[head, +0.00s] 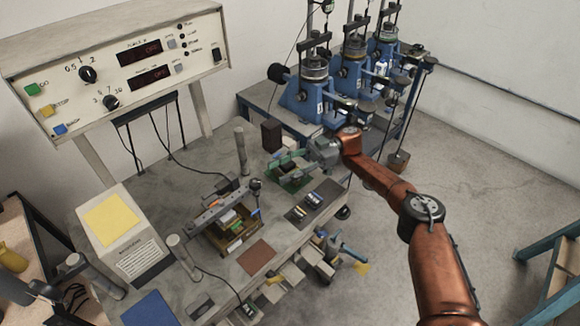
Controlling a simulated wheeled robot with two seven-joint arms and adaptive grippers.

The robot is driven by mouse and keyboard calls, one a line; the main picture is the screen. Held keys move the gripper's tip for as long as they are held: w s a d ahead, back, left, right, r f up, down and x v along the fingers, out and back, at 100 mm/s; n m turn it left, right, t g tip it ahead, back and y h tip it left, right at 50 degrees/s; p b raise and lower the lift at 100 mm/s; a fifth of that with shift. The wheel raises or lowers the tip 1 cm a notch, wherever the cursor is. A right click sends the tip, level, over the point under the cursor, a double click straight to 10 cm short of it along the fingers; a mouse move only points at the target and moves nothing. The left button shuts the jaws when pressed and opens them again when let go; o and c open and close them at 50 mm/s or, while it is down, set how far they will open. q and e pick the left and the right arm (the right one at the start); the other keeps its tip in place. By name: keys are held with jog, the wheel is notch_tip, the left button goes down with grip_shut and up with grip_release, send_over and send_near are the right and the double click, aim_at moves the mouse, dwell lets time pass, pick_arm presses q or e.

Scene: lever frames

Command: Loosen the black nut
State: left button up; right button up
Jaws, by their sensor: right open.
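My right gripper (288,164) reaches in from the right on the copper-coloured arm and is open. Its fingers point left above the table, over or beside a small green tray (288,184); whether they touch it is unclear. Three blue lever frames (308,100) stand behind it at the back. A round black knob-like part (277,73) sticks out from the left side of the nearest frame, apart from my gripper. I cannot tell for sure which part is the black nut; smaller dark fittings on the frames are too small to make out. My left gripper is not in view.
A grey workbench (180,195) carries a wooden tray (232,236), a dark tool mat (313,203), a brown pad (257,257) and upright grey posts. A control panel (120,65) stands at the back left. The floor to the right is mostly clear.

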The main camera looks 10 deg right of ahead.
jog(key=shift+v, duration=1.45)
